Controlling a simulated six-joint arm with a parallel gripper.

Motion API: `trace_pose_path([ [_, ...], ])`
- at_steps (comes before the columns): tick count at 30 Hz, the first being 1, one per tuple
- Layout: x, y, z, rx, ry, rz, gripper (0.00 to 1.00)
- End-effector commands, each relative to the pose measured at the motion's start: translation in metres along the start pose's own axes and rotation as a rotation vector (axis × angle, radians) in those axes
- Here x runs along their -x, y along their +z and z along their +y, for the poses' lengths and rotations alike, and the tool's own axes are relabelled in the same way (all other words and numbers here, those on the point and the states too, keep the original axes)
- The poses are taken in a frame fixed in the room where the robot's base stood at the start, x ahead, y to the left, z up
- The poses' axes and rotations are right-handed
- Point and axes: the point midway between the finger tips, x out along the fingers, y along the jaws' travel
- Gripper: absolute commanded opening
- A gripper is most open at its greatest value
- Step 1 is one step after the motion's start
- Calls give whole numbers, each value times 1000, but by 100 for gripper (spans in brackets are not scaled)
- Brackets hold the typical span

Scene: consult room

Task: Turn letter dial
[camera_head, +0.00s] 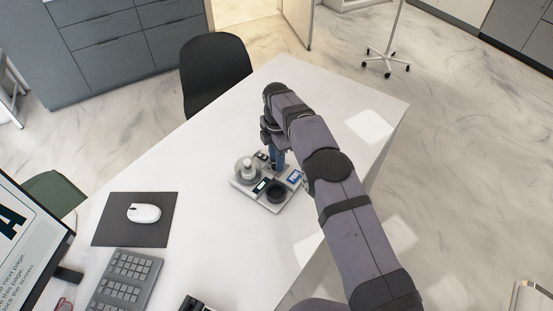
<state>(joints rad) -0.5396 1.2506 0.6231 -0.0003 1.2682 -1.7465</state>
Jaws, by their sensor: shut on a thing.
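A small light grey device (249,194) sits on the white desk, near the middle of the view. It carries a round clear part with a white knob-like piece (248,170) at its left, a black round dial (276,193) at the front, a small display (262,186) and a blue-and-white label (295,177). I cannot tell any letters on it at this size. My gripper (277,166) points down at the back of the device and is shut on a part there. The gripper and arm hide that part, so I cannot tell which it is.
The white desk (200,150) has a dark mouse pad (120,232) with a white mouse (144,213), a grey keyboard (125,280) and a monitor (25,245) at the left. A black chair (214,70) stands behind. The desk's right part is clear beyond my arm.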

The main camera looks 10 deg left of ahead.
Motion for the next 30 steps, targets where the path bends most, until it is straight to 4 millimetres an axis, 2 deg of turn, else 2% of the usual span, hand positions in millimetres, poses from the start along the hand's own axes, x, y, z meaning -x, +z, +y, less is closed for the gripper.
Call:
trace_pose_path([
  [8,2,-1,1,77,5,1,3],
  [21,2,-1,1,89,4,0,3],
  [22,2,-1,1,89,4,0,31],
  [24,2,-1,1,88,4,0,44],
  [30,1,-1,1,87,4,0,44],
])
